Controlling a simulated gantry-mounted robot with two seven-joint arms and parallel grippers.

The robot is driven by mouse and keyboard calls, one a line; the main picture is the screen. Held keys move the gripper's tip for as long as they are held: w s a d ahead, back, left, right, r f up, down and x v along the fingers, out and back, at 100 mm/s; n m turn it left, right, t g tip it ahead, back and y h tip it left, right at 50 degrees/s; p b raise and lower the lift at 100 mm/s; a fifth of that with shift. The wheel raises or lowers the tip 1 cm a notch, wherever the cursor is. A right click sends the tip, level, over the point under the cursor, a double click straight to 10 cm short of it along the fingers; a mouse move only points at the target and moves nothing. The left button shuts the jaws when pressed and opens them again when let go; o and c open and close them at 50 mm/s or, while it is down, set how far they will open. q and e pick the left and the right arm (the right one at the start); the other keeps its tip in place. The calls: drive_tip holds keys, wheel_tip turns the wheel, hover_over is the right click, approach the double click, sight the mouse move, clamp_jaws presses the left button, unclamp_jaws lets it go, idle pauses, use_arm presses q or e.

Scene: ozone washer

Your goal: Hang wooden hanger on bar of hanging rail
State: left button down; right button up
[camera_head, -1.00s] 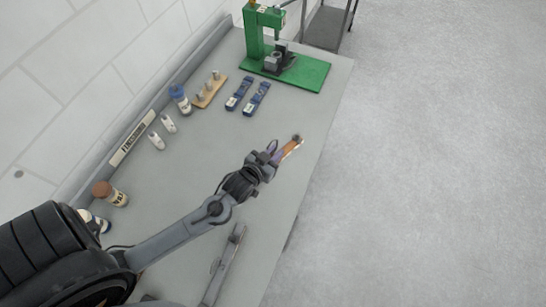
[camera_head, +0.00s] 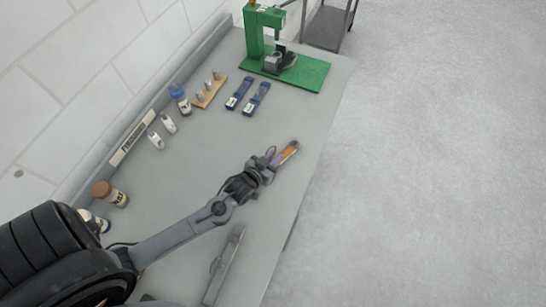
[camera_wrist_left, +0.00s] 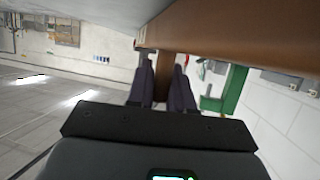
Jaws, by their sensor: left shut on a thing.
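My left gripper (camera_head: 272,160) is held out over the right edge side of the grey bench. It is shut on a brown wooden piece, the wooden hanger (camera_head: 289,153), which juts beyond the fingertips. In the left wrist view the two dark fingers (camera_wrist_left: 166,82) close on a brown stem, and the hanger's broad wooden bar (camera_wrist_left: 235,38) runs across the top to the right. Most of the hanger's shape is hidden in the head view. I cannot make out the hanging rail or its bar in either view.
The grey bench (camera_head: 200,165) carries a green press (camera_head: 300,73) at the far end, two blue tools (camera_head: 257,98), a wooden peg block (camera_head: 209,92) and several bottles along the wall, including a brown-capped one (camera_head: 110,193). Open floor (camera_head: 440,170) lies to the right.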

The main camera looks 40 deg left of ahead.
use_arm(q)
drive_tip(key=c, duration=1)
unclamp_jaws()
drive_tip(key=shift+c, duration=0.2)
drive_tip(key=shift+r, duration=0.1)
drive_tip(key=s+d+r+m+g, duration=0.1)
drive_tip(key=s+d+r+g, duration=0.1)
drive_tip(key=s, duration=0.4)
drive_tip(key=s+d+r+m+g+h, duration=0.1)
drive_tip(key=s+d+r+g, duration=0.1)
drive_tip(key=s+g, duration=0.2)
drive_tip(key=s+d+r+m+g, duration=0.1)
drive_tip(key=s+d+r+g, duration=0.2)
drive_tip(key=s, duration=0.6)
drive_tip(key=shift+s+d+g+h, duration=0.1)
drive_tip(key=shift+s+g+h, duration=0.3)
drive_tip(key=shift+r, duration=0.15)
